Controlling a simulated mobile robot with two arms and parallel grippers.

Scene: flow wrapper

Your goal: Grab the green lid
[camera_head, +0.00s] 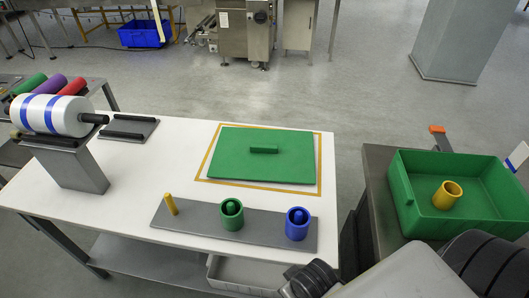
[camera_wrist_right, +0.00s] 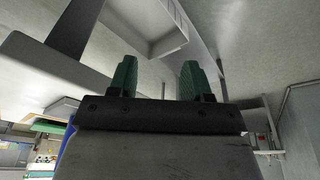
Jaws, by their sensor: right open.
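The green lid (camera_head: 230,156) lies flat on the white table inside a yellow outlined rectangle. A short green bar handle (camera_head: 264,149) stands up at its middle. My right gripper (camera_wrist_right: 157,80) shows in the right wrist view with its two green fingers apart and nothing between them. In the head view a part of my right arm comes in at the bottom right, and the fingers are not clear there. The gripper is away from the lid. My left gripper is not in either view.
A grey plate (camera_head: 262,222) with a yellow peg (camera_head: 171,204), a green ring (camera_head: 231,214) and a blue ring (camera_head: 297,224) lies in front of the lid. A green crate (camera_head: 404,190) holding a yellow ring (camera_head: 447,195) stands right. A film roll (camera_head: 50,116) stands left.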

